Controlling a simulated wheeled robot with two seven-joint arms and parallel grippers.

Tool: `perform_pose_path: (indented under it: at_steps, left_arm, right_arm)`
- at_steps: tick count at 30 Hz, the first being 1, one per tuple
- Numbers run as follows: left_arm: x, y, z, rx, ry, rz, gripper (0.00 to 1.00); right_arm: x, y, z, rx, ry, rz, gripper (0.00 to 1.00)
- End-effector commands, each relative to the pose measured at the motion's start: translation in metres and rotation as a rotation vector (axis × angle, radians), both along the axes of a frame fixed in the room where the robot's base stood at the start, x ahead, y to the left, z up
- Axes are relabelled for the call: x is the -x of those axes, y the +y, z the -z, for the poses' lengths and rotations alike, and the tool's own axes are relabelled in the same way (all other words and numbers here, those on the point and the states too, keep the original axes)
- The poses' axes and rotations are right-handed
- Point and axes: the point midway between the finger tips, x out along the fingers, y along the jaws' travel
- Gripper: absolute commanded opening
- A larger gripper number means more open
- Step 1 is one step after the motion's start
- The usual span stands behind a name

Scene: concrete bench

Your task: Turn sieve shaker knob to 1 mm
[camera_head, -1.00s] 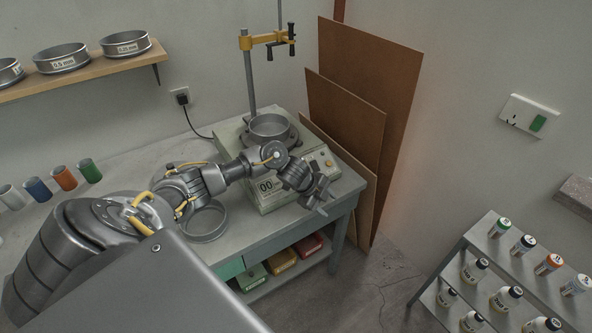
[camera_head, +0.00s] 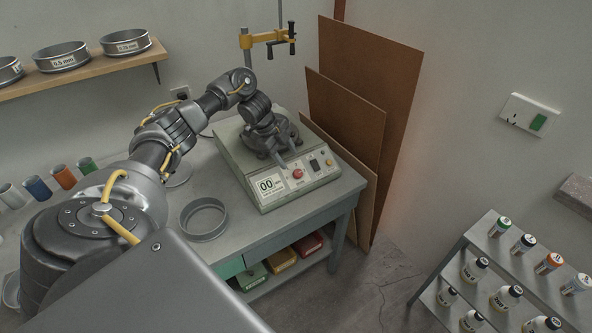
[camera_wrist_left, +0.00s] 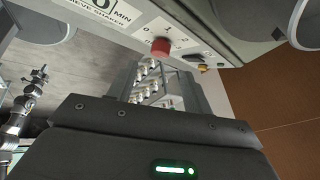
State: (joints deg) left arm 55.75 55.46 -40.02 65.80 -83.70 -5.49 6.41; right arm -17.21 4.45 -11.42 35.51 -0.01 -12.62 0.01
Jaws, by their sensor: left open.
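The sieve shaker (camera_head: 240,168) stands on the bench, its sloped front panel showing a "00" display. A red knob (camera_head: 298,174) sits mid-panel. It also shows in the left wrist view (camera_wrist_left: 160,47), with small printed marks around it; its pointing direction is too small to tell. My left gripper (camera_head: 283,156) is open and empty, just above and behind the red knob, apart from it as far as I can see. My right gripper is out of view.
A black switch (camera_head: 314,164) and a small orange-yellow part (camera_head: 328,162) sit right of the knob. A loose sieve ring (camera_head: 203,218) lies left of the shaker. A yellow clamp (camera_head: 268,39) on a stand rises behind. Brown boards (camera_head: 345,115) lean close at the right.

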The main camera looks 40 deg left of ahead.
Motion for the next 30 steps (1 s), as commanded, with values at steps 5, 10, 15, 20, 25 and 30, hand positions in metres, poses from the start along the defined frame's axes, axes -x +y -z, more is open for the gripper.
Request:
perform_pose_path:
  at_steps: [5, 10, 15, 20, 25, 30]
  left_arm:
    - [-0.010, -0.014, 0.034, 0.005, 0.002, 0.000, 0.50]
    - [-0.016, -0.021, 0.054, 0.003, 0.001, -0.001, 0.50]
    - [-0.019, -0.024, 0.064, 0.001, 0.001, 0.000, 0.50]
    - [-0.020, -0.025, 0.065, 0.000, 0.000, 0.000, 0.50]
    - [-0.020, -0.025, 0.065, 0.000, 0.000, 0.000, 0.46]
    - [-0.020, -0.025, 0.065, 0.000, 0.000, 0.000, 0.24]
  right_arm:
    - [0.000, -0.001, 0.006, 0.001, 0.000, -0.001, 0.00]
    - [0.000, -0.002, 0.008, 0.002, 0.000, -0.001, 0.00]
    - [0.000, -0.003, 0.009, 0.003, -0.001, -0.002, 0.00]
    - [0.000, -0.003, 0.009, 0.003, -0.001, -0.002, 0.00]
    - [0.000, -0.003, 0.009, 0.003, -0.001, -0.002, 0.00]
    - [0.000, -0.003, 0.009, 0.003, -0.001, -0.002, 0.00]
